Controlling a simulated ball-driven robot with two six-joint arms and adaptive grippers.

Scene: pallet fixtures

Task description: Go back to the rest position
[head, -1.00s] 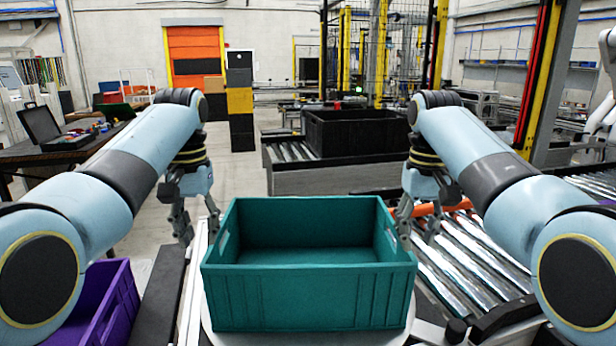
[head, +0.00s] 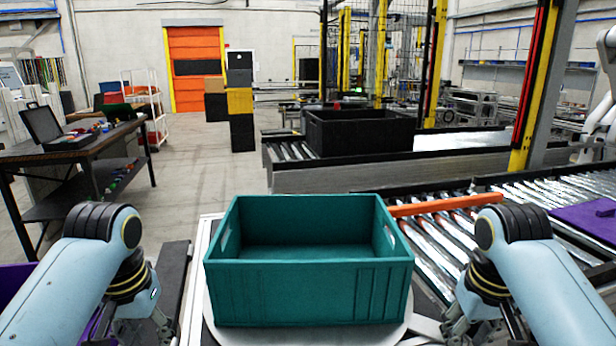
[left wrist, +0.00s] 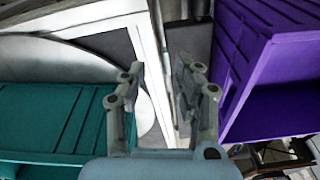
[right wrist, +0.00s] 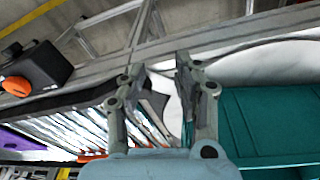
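The teal crate (head: 309,292) stands upright and empty on a round light plate (head: 388,333) in front of me. It also shows in the left wrist view (left wrist: 40,118) and the right wrist view (right wrist: 268,115). My left gripper (left wrist: 160,75) is open and empty, left of the crate and apart from it. My right gripper (right wrist: 160,75) is open and empty, right of the crate and apart from it. In the head view both grippers sit low near the bottom edge, partly hidden by my arms.
A purple crate (left wrist: 245,60) stands left of my left gripper. A roller conveyor (head: 430,240) with an orange bar (head: 445,205) runs on the right, a purple item (head: 590,220) on it. A black crate (head: 358,132) sits on a farther conveyor. A workbench (head: 75,150) stands at left.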

